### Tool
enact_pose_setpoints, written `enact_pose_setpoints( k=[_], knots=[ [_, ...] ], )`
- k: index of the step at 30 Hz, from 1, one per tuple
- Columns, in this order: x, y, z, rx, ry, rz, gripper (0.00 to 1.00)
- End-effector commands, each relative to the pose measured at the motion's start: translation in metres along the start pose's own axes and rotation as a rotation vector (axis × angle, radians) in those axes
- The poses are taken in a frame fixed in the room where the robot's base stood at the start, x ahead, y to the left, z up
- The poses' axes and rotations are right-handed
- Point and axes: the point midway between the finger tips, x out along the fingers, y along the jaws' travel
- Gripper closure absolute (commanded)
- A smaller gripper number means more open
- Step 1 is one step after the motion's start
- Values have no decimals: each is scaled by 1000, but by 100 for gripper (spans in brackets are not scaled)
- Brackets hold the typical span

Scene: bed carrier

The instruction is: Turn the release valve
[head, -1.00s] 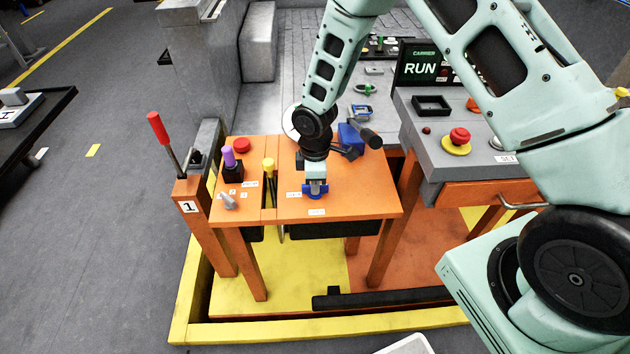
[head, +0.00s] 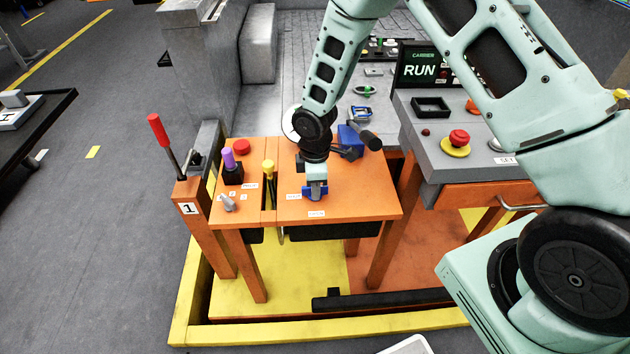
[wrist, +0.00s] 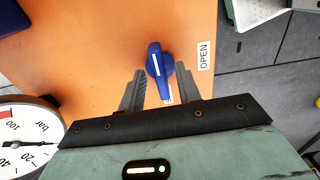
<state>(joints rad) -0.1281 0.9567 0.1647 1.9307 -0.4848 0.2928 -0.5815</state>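The release valve is a blue knob (wrist: 158,62) with a white stripe along its handle. It stands on the orange panel (head: 355,200), and in the head view a blue part of it (head: 316,195) shows under my gripper (head: 315,187). In the wrist view my gripper (wrist: 160,70) is open, with one finger on each side of the knob handle. Gaps show between both fingers and the knob. The handle points roughly toward the gripper palm. An OPEN label (wrist: 205,55) lies to the right of the knob in the wrist view.
A yellow-topped lever (head: 268,167), a purple-topped knob (head: 229,157) and a red button (head: 242,146) are left of my gripper. A red-handled lever (head: 158,130) stands farther left. A blue part with a dark handle (head: 350,139) is close behind. A gauge (wrist: 22,140) shows in the wrist view.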

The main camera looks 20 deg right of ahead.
Motion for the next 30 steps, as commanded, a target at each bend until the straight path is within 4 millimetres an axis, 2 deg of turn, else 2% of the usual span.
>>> enact_pose_setpoints(
  k=[5,8,21,27,30],
  knots=[
    [-12,1,0,1,2,2,66],
    [-29,1,-1,1,3,4,66],
    [-131,1,0,1,3,4,66],
    [-162,1,0,1,1,3,66],
    [-170,1,0,0,1,2,66]
  ],
)
